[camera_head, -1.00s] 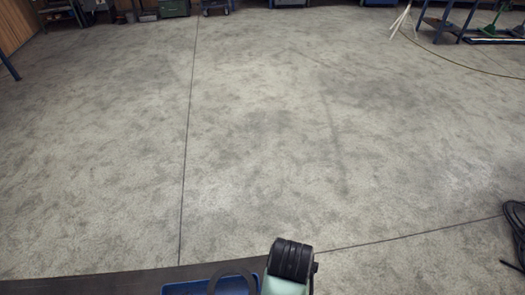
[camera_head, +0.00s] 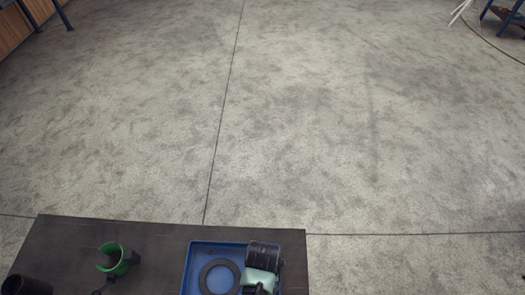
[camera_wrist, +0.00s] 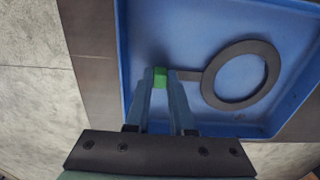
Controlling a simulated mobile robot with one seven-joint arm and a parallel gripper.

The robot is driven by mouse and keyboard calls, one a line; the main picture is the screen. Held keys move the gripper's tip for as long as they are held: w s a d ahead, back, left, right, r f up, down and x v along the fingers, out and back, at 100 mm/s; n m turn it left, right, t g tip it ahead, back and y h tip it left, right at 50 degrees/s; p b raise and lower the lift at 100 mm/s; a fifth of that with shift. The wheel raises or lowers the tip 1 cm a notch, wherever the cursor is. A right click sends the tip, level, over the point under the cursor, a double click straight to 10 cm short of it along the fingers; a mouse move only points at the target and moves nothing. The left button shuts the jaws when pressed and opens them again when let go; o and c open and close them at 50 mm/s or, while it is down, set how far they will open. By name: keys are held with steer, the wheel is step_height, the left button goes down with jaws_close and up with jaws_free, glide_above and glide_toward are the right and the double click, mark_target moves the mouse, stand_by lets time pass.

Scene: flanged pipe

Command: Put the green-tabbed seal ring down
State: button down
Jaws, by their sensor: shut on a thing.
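The seal ring is a flat black ring (camera_wrist: 240,75) with a straight stem that ends in a green tab (camera_wrist: 160,77). My gripper (camera_wrist: 160,76) is shut on the green tab, one finger on each side. The ring lies in or just over the blue tray (camera_wrist: 210,12), inside its walls; I cannot tell whether it touches the tray floor. In the head view the ring (camera_head: 220,277) shows within the blue tray (camera_head: 190,265), left of my arm, and its green tab is hidden there.
The tray stands at the right end of a dark table (camera_head: 160,235). A green ring-shaped part with black pieces (camera_head: 118,260) stands left of the tray. A black cylinder (camera_head: 25,286) is at the far left. Bare concrete floor lies beyond the table.

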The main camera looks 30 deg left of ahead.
steer(key=shift+f, duration=0.15)
steer(key=c, duration=0.8)
jaws_free()
